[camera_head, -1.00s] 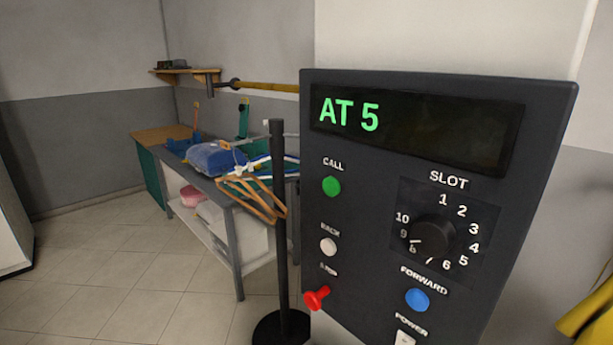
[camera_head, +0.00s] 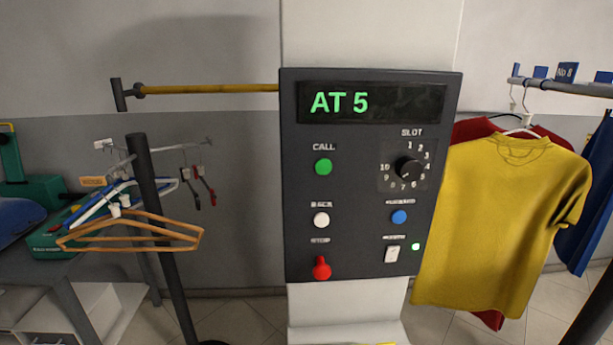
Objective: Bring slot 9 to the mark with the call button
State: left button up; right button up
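The control panel (camera_head: 345,225) faces me near the middle of the view. Its display (camera_head: 372,102) reads "AT 5" in green. The green CALL button (camera_head: 323,167) is on the left of the panel. The black SLOT dial (camera_head: 408,168) is at the upper right, ringed by numbers 1 to 10; its pointer is too small to read surely. Below are the white BACK button (camera_head: 321,220), blue FORWARD button (camera_head: 399,217), red STOP knob (camera_head: 321,268) and white POWER switch (camera_head: 392,254), with a lit green lamp (camera_head: 415,246). Neither gripper is in view.
A yellow shirt (camera_head: 500,225) hangs right of the panel, with red and blue garments behind, on a rail with blue slot tags (camera_head: 567,72). A black post (camera_head: 160,240) and orange hanger (camera_head: 130,235) stand left, beside a cluttered table (camera_head: 60,270).

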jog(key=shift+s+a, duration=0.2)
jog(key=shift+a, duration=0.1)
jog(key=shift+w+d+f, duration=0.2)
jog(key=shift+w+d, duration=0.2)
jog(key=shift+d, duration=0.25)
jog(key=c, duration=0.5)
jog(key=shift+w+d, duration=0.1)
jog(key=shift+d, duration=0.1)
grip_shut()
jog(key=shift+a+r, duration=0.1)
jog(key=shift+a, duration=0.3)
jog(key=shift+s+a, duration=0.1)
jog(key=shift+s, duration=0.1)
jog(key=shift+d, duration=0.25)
